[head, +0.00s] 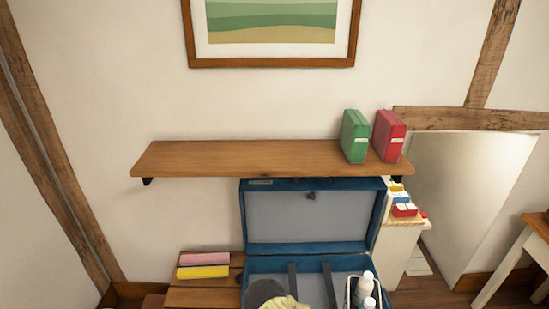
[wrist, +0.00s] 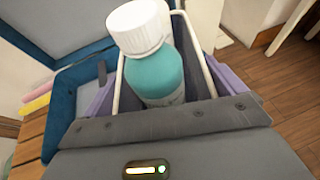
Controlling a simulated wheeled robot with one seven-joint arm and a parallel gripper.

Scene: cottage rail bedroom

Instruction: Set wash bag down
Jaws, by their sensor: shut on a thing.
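The wash bag shows in the wrist view as a white-rimmed holder (wrist: 118,88) with a teal, white-capped bottle (wrist: 160,78) standing in it. In the head view, the holder's white rim (head: 348,292) and pale bottles (head: 364,287) show at the bottom edge, over the right part of the open blue suitcase (head: 300,262). My gripper (wrist: 160,108) is shut on the wash bag, close in front of the lens. Lavender surfaces flank the rim; I cannot tell whether they are jaws or bag. The bag's underside is hidden, so contact below cannot be told.
Pink and yellow rolls (head: 203,259) lie on a slatted wooden surface (head: 200,297) left of the suitcase. A dark rounded item (head: 262,291) and yellowish cloth (head: 284,302) show at its front left. A shelf (head: 250,158) with two binders (head: 371,136) overhangs the lid.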

